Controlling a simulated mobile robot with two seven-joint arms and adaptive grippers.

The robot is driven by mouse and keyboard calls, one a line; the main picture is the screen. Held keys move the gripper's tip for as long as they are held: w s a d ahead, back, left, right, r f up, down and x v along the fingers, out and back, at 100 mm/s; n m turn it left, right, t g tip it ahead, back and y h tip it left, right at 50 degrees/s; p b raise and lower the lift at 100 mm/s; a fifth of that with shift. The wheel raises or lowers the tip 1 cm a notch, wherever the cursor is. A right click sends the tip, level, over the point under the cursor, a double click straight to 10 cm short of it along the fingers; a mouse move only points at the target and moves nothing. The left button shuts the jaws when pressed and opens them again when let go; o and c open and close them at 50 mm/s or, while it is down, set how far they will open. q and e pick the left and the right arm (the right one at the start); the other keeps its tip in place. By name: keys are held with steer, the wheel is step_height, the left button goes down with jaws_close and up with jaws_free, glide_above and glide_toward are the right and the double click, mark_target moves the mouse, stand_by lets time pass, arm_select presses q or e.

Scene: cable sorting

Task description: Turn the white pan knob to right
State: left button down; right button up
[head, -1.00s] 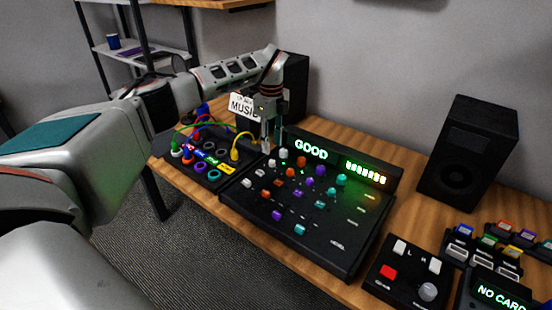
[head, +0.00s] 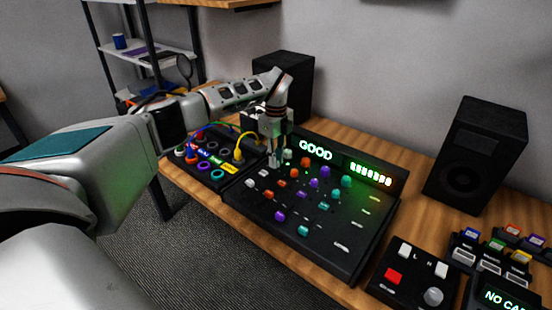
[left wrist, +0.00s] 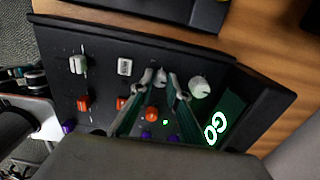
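The black mixer panel (head: 350,240) lies on the wooden desk with rows of white, orange, purple and teal knobs. My left gripper (head: 274,161) points down over the white row. In the left wrist view its open fingers (left wrist: 160,82) straddle a white knob (left wrist: 160,76), with a gap visible between them; whether they touch it I cannot tell. An orange knob (left wrist: 151,113) shows lower between the fingers. Other white knobs stand on either side, one near the display (left wrist: 199,87) and one farther off (left wrist: 125,67). Knob labels are unreadable. My right gripper is not clearly seen.
A lit display (head: 316,149) reads "GOOD". A patch box (head: 205,165) with coloured cables stands left of the mixer. A button box (head: 412,275) and card holders (head: 490,262) are at the right. Speakers (head: 476,155) stand behind.

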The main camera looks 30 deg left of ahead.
arm_select(q)
steer(key=shift+r+m+p, duration=0.15)
steer(key=shift+m+p, duration=0.5)
steer(key=shift+m, duration=0.45)
steer(key=shift+m+p, duration=0.45)
steer(key=shift+m, duration=0.85)
steer(key=shift+m+p, duration=0.45)
steer(key=shift+m, duration=0.45)
steer(key=m, duration=0.2)
steer(key=shift+m+p, duration=0.35)
steer(key=shift+m, duration=0.05)
steer(key=m, duration=0.4)
steer(key=shift+m+p, duration=0.3)
steer(key=shift+m, duration=1.9)
arm_select(e)
steer(key=shift+s+a+r, duration=0.2)
steer(key=shift+a+r, duration=0.1)
steer(key=shift+r, duration=0.45)
steer(key=shift+s+a+r, duration=0.15)
steer(key=shift+a+r, duration=0.1)
steer(key=shift+r, duration=0.5)
